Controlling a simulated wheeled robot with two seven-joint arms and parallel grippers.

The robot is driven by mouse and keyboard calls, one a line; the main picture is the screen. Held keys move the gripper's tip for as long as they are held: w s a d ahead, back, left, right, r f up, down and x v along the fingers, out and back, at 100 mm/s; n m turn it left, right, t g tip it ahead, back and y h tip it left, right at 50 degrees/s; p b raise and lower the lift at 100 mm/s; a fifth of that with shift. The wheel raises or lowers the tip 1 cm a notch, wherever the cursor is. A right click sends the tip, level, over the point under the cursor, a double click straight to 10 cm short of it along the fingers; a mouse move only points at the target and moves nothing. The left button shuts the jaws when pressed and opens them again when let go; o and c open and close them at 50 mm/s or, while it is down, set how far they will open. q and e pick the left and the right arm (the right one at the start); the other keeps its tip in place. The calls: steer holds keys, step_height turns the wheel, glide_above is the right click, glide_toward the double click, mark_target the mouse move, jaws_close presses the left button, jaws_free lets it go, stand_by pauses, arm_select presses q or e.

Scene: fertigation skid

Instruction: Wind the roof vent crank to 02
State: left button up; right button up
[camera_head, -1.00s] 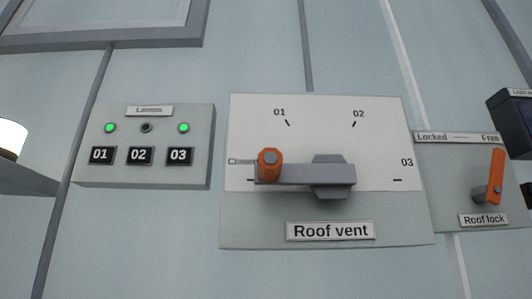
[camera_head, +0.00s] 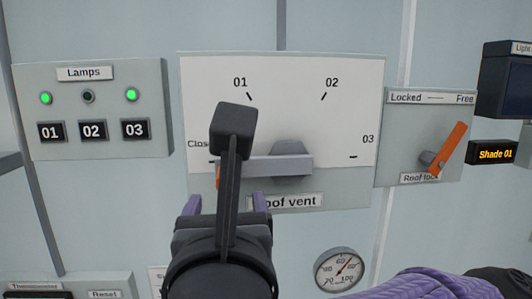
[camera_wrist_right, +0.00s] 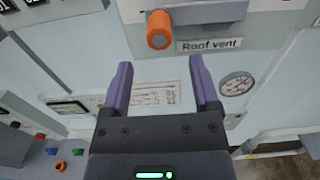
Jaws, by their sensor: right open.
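The roof vent crank has a grey arm (camera_head: 270,164) that points left toward the Closed mark on the white dial plate (camera_head: 290,85). The 02 mark is at the dial's upper right. In the head view the orange crank knob is mostly hidden behind my right gripper (camera_head: 226,203). In the right wrist view the orange knob (camera_wrist_right: 160,28) shows fully, ahead of my right gripper (camera_wrist_right: 160,68). My left gripper is not in view.
The roof lock lever (camera_head: 451,146) right of the dial tilts toward Free. A lamps panel (camera_head: 90,110) is on the left, with lamps 01 and 03 lit green. A gauge (camera_head: 339,270) sits below the dial, and a Shade 01 display (camera_head: 494,154) is at far right.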

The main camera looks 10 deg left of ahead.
mark_target(266, 170)
steer(key=p+x, duration=0.3)
steer(key=x, duration=0.5)
steer(key=shift+w+a, duration=0.1)
steer(key=shift+w, duration=0.05)
steer(key=shift+w+a+f, duration=0.15)
steer(key=shift+w, duration=0.3)
jaws_close()
stand_by(0.6)
